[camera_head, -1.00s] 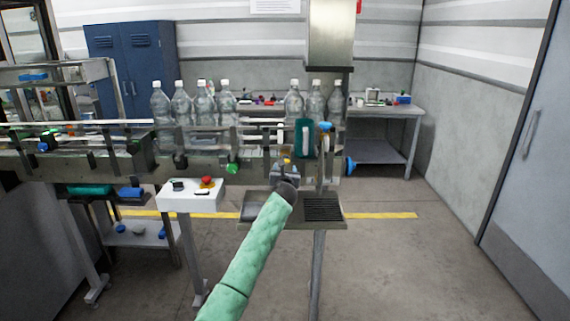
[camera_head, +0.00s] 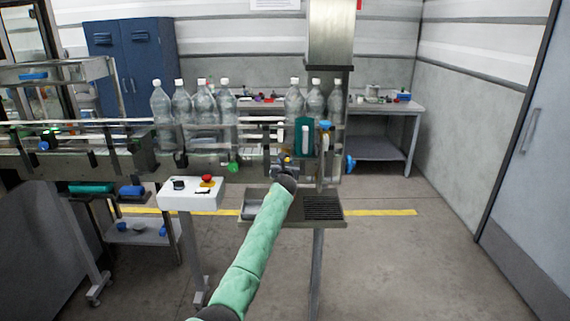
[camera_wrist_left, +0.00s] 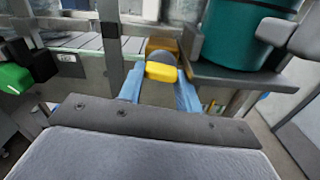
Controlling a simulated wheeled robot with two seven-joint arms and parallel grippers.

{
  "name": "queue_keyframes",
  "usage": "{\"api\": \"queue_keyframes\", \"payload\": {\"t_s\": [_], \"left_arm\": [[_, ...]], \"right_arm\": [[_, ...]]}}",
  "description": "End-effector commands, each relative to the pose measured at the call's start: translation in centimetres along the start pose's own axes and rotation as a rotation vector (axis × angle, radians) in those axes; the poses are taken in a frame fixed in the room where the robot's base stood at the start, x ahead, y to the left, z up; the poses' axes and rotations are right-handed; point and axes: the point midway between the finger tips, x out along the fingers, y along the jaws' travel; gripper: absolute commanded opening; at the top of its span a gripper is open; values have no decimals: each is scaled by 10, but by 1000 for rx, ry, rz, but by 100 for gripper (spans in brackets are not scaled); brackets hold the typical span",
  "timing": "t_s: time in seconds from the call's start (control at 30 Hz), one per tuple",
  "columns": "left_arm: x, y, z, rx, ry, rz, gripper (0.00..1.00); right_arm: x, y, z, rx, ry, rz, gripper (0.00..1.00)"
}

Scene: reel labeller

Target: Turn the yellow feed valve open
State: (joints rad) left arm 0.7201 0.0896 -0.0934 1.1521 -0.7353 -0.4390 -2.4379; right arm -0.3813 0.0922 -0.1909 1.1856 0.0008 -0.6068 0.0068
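The yellow feed valve (camera_wrist_left: 161,72) has a short yellow handle with a dark rounded hub behind it, below the edge of the machine. In the head view it is mostly hidden behind my left gripper (camera_head: 285,163). In the left wrist view the two blue fingers of my left gripper (camera_wrist_left: 160,88) stand apart, one on each side of the yellow handle, with the handle at their tips. I cannot see clearly whether either finger touches it. My right gripper is not in view.
A teal container (camera_head: 304,137) stands just right of the valve. Several clear bottles (camera_head: 205,104) stand on the conveyor behind. A white control box (camera_head: 190,196) with a red button is at left. A drip tray (camera_head: 322,209) lies below my wrist. The floor at right is clear.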

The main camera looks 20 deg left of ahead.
Motion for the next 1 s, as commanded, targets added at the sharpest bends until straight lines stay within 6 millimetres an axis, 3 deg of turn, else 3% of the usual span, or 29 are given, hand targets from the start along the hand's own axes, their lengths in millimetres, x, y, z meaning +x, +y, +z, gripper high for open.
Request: {"api": "queue_keyframes", "payload": {"t_s": [0.73,0.77,0.87,1.0], "left_arm": [[0,-1,0,-134,0,0,11],[0,-1,0,-133,0,0,36],[0,-1,0,-133,0,0,56],[0,-1,0,-133,0,0,56]], "right_arm": [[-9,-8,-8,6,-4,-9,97],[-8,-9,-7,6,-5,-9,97],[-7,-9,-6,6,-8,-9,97],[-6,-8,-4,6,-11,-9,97]]}}
